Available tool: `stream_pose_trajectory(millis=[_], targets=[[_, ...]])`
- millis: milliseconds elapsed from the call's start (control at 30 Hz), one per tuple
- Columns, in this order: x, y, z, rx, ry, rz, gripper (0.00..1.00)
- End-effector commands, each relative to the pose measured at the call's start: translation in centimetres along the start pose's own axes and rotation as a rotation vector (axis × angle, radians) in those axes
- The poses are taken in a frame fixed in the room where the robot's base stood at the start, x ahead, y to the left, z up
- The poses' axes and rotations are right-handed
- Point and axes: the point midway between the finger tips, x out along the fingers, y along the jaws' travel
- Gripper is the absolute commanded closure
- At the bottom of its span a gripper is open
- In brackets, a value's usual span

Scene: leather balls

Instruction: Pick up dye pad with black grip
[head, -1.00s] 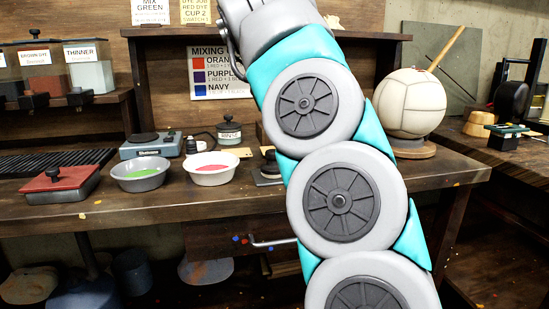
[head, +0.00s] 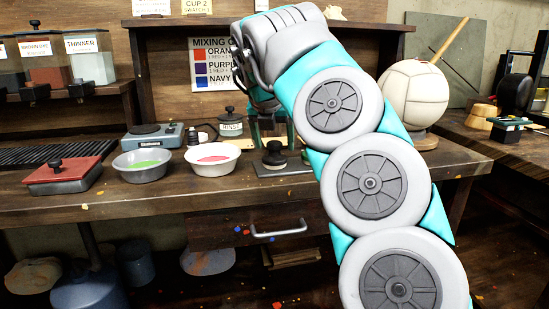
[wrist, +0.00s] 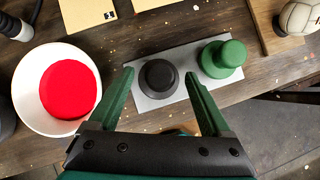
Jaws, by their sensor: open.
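The dye pad with black grip (wrist: 158,78) is a round dark pad with a knob on top. It rests on a grey plate (wrist: 178,98), and it also shows on the bench in the head view (head: 274,156). A dye pad with green grip (wrist: 222,58) sits on the same plate, just to its right in the wrist view. My gripper (wrist: 159,75) is open, with its green fingers spread on either side of the black pad in that view. I cannot tell how far above the pad the fingertips are. In the head view my arm partly covers this area.
A white bowl of red dye (wrist: 57,112) stands left of the plate. A metal bowl of green dye (head: 143,165), a red-lidded box (head: 63,176) and a hot plate (head: 153,136) are further left. A wooden board (wrist: 276,24) and pale ball (head: 413,92) are to the right.

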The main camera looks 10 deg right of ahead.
Motion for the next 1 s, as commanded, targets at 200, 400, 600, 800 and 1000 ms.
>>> stream_pose_trajectory(millis=[200, 400, 600, 800, 1000], targets=[[1.8, 0.0, 0.1, 0.000, -0.002, 0.001, 0.18], [1.8, 0.0, 0.1, 0.000, -0.002, 0.002, 0.18], [1.8, 0.0, 0.1, 0.000, -0.002, 0.002, 0.38], [1.8, 0.0, 0.0, 0.000, -0.001, 0.002, 0.60], [1.9, 0.0, 0.0, 0.000, 0.001, 0.001, 0.83]])
